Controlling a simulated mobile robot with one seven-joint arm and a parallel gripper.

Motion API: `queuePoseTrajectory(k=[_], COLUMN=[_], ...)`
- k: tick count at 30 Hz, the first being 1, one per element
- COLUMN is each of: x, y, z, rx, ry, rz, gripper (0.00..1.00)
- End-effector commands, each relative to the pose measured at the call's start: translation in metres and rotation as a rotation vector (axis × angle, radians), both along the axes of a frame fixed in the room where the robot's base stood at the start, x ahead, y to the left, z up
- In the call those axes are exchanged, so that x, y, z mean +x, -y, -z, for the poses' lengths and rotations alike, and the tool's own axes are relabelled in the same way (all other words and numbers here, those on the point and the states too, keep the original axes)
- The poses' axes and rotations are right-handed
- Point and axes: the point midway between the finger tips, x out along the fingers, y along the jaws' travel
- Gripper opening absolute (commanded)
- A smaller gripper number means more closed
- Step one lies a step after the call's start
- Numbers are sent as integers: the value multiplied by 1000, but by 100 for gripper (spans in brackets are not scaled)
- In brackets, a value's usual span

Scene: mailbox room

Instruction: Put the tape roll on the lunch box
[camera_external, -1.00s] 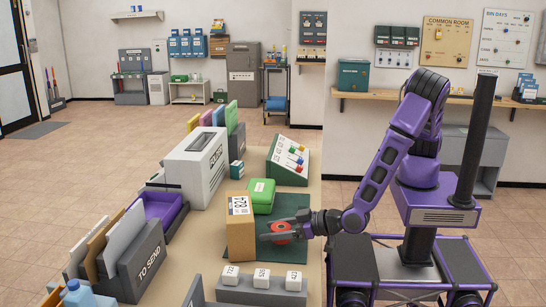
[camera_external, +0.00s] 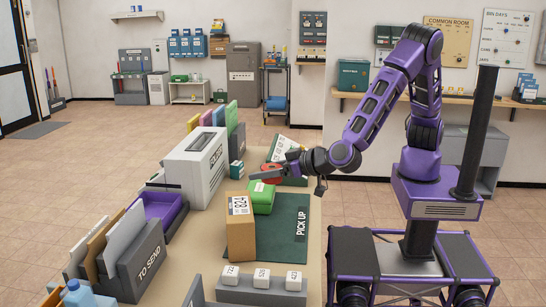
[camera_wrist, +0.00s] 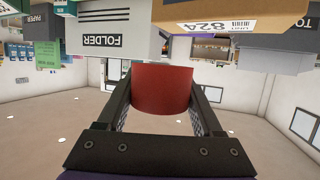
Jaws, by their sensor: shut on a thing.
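The red tape roll (camera_external: 271,171) is held between the fingers of my gripper (camera_external: 268,173), which is shut on it. The roll also fills the space between the fingers in the wrist view (camera_wrist: 161,88). The green lunch box (camera_external: 262,198) sits on the table, behind the tan carton. In the external view the roll and fingers appear just above and behind the lunch box's top, partly overlapping its upper edge. I cannot tell whether they touch.
A tan carton marked 824 (camera_external: 241,232) stands right in front of the lunch box. The white folder box (camera_external: 195,165) is to the left. A dark green pick-up mat (camera_external: 285,242) has free room. A sloped key panel (camera_external: 283,150) is behind.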

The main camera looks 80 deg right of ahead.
Motion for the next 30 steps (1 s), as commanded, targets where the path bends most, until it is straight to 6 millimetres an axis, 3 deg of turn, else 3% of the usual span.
queuePoseTrajectory(k=[1,6,12,14,22,30], x=[12,41,56,57,58,58], y=[22,89,140,147,152,151], z=[2,7,11,14,61,85], rx=[-1,0,2,1,-2,-1], ry=[2,1,2,1,0,2], rz=[57,234,366,383,393,393], gripper=[11,11,11,11,11,11])
